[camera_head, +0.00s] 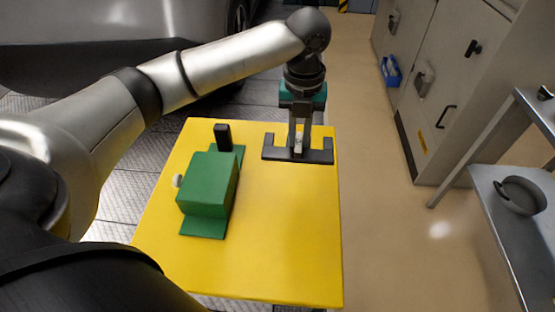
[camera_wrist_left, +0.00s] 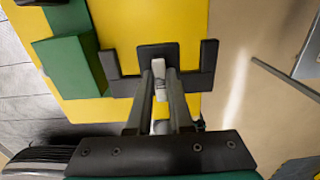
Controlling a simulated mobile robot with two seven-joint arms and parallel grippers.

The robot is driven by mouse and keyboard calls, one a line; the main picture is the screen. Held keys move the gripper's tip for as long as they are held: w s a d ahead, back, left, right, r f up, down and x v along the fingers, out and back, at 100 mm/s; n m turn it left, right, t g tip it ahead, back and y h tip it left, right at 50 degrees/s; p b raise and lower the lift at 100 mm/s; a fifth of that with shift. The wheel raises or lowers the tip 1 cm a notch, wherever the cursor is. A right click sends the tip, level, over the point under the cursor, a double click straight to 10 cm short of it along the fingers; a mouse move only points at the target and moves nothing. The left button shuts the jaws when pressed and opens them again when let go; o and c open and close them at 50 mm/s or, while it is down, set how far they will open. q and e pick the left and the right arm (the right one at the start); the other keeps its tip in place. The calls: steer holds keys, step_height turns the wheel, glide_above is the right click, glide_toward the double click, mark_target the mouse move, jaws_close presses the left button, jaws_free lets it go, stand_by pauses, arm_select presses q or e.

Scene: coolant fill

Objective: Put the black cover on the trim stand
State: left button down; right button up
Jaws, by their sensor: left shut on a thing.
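My left gripper (camera_head: 298,146) points down and is shut on the white tab; the cover also shows in the wrist view (camera_wrist_left: 125,86), with the fingers (camera_wrist_left: 160,88) closed around the tab. My right gripper is not in view.
A black upright post (camera_head: 222,138) stands behind the green block, and a white knob (camera_head: 177,181) shows at its left. The yellow table (camera_head: 285,240) is bare at front and right. A metal shelf with a pot (camera_head: 522,196) and grey cabinets (camera_head: 440,75) stand off to the right.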

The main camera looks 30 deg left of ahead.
mark_target(299, 140)
arm_select(q)
step_height(299, 140, down, 16)
steer(key=b, duration=0.3)
steer(key=shift+f+b, duration=0.2)
steer(key=shift+b, duration=0.15)
steer(key=c, duration=0.8)
jaws_free()
steer(key=shift+f, duration=0.1)
step_height(299, 140, up, 12)
steer(key=p, duration=0.3)
steer(key=shift+r, duration=0.2)
steer(key=shift+s+f, duration=0.1)
